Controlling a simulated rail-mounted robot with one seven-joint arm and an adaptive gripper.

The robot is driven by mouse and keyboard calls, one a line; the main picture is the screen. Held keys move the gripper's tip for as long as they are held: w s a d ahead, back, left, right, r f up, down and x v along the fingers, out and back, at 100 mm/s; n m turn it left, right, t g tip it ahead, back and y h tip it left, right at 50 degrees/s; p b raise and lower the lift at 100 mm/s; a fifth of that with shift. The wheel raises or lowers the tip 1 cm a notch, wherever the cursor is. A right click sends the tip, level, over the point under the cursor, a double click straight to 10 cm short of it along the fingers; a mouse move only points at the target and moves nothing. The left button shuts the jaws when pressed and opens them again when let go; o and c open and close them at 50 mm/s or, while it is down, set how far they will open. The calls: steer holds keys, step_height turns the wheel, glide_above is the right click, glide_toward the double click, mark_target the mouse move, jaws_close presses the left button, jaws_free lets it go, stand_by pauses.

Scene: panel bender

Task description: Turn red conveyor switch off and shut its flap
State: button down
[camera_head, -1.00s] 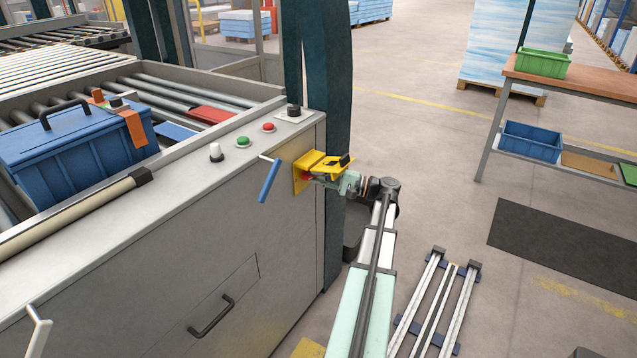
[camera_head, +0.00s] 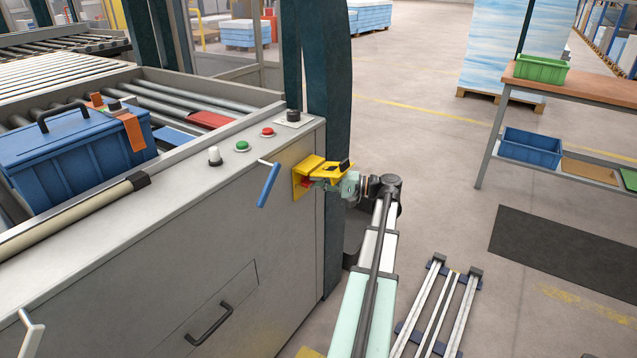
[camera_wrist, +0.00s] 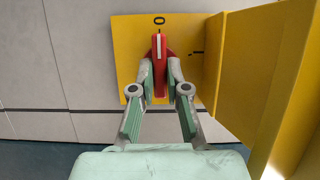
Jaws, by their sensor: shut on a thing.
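The red switch (camera_wrist: 159,67) is a narrow handle with a white line, on a yellow plate (camera_wrist: 130,40). In the wrist view its white line points at the O mark at the plate's top; a short dash mark is to its right. My gripper (camera_wrist: 159,84) is shut on the red switch, one finger on each side. The yellow flap (camera_wrist: 262,70) stands open, out from the plate's right side. In the head view the flap (camera_head: 333,174) is at the cabinet's right end, above my gripper (camera_head: 318,184), which largely hides the switch.
A blue lever handle (camera_head: 269,185) juts from the cabinet front left of the switch. Green (camera_head: 242,146) and red (camera_head: 267,132) buttons and a black knob (camera_head: 293,116) are on the cabinet top. A dark green post (camera_head: 329,80) rises behind.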

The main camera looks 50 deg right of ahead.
steer(key=c, duration=1.2)
jaws_free()
steer(key=shift+o, duration=0.2)
steer(key=v, duration=1.2)
steer(key=shift+r, duration=0.1)
